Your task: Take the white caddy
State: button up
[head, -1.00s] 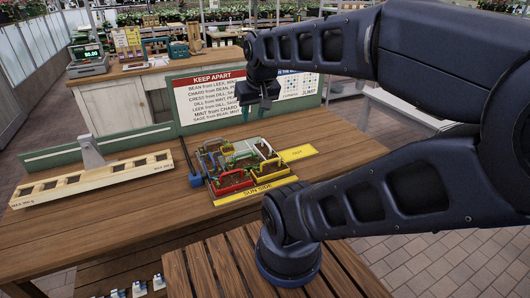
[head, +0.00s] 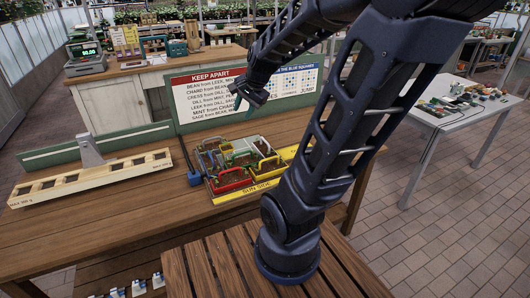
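Several small planted caddies stand packed together on the wooden table, in red, yellow, blue-grey and pale colours. A pale, whitish caddy (head: 247,144) seems to stand at the back of the group, partly hidden among the others and small in view. The red caddy (head: 231,182) is at the front left and a yellow caddy (head: 270,168) at the front right. My gripper (head: 243,101) is in the air above and behind the group, in front of the sign. It looks open, with nothing in its fingers, and touches no caddy.
A yellow "SUN SIDE" strip (head: 258,189) runs along the front of the group. A blue block with a rod (head: 194,178) stands at its left. The "KEEP APART" sign (head: 208,98) stands behind. The table's front is clear.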

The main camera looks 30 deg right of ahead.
jog(key=w+d+f+m, duration=0.6)
jog(key=w+f+m, duration=0.4)
jog(key=m, duration=0.3)
jog(key=m+h, duration=0.4)
jog(key=m, duration=0.7)
send_near(265, 141)
jog(key=shift+d+x, duration=0.15)
jog(key=shift+x, duration=1.1)
jog(key=shift+d+x, duration=0.15)
jog(key=shift+x, duration=1.1)
jog(key=shift+w+f, duration=0.2)
jog(key=shift+f, duration=0.1)
jog(key=shift+x, duration=2.55)
jog(key=shift+w+a, duration=0.15)
jog(key=shift+w, duration=0.05)
jog(key=shift+c, duration=0.5)
grip_shut()
